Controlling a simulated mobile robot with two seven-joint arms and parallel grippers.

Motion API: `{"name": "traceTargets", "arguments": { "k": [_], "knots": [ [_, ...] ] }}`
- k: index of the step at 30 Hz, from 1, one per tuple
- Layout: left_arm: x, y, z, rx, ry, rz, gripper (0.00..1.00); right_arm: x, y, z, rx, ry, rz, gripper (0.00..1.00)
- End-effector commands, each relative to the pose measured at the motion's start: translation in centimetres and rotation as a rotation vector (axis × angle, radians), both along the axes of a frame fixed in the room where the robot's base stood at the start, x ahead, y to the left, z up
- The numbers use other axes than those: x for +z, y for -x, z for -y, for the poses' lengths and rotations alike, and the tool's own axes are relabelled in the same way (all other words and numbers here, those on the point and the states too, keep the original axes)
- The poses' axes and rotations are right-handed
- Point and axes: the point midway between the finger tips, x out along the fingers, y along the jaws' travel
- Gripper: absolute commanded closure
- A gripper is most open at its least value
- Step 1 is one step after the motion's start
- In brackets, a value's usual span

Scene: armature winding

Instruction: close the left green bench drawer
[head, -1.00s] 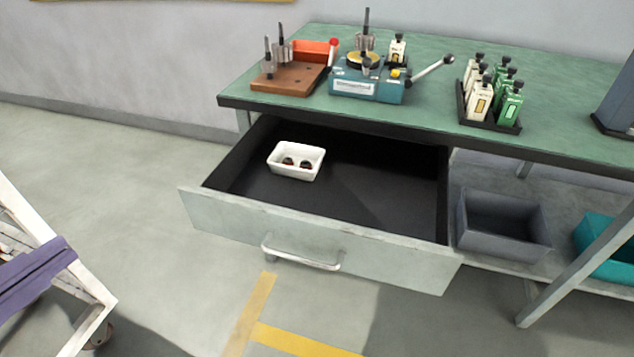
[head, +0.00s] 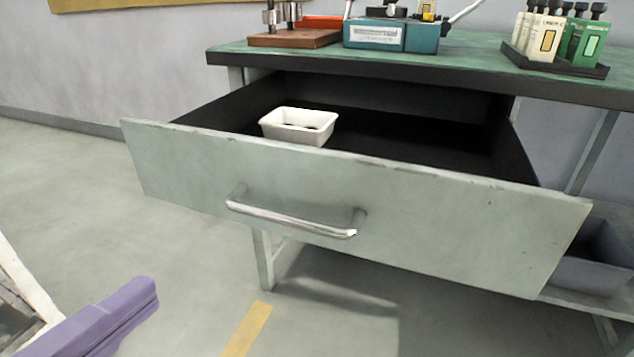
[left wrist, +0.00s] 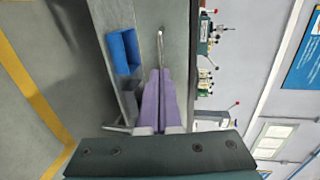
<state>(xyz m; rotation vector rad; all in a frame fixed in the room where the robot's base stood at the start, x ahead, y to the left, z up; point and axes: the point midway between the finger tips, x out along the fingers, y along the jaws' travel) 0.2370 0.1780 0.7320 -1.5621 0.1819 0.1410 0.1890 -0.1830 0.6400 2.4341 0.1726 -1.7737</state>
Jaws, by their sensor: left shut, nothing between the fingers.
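The left green bench drawer (head: 350,205) stands pulled out under the bench top in the head view. Its dark inside and its bar handle (head: 290,220) show. A white tray (head: 298,127) sits inside it; its contents are mostly hidden. My left gripper (head: 145,292) has purple fingers and is at the lower left, left of and lower in the picture than the handle, apart from the drawer front. In the left wrist view the fingers (left wrist: 159,75) are together and empty, pointing toward a grey-green panel with a bar handle (left wrist: 160,45). My right gripper is not seen.
A grey bin (head: 595,260) stands on the lower shelf at right. The floor left of the drawer is clear.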

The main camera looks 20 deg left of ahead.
Motion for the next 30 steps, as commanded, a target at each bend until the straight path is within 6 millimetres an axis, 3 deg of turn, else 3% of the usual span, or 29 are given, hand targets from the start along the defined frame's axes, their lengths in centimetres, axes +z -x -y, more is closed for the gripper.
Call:
{"name": "traceTargets", "arguments": {
  "k": [12, 18, 24, 30],
  "knots": [
    [-1.4, -7.7, 0.2, -0.003, -0.003, 0.005, 1.00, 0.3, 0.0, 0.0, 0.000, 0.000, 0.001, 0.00],
    [-2.2, -10.6, 0.2, -0.001, -0.003, 0.002, 1.00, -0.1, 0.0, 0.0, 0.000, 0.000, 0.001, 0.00],
    [-2.5, -12.0, 0.3, 0.000, 0.000, 0.000, 1.00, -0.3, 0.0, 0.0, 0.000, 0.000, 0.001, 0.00],
    [-2.5, -12.2, 0.3, 0.001, 0.000, -0.003, 1.00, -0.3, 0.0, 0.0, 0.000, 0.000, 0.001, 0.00]
  ]
}}
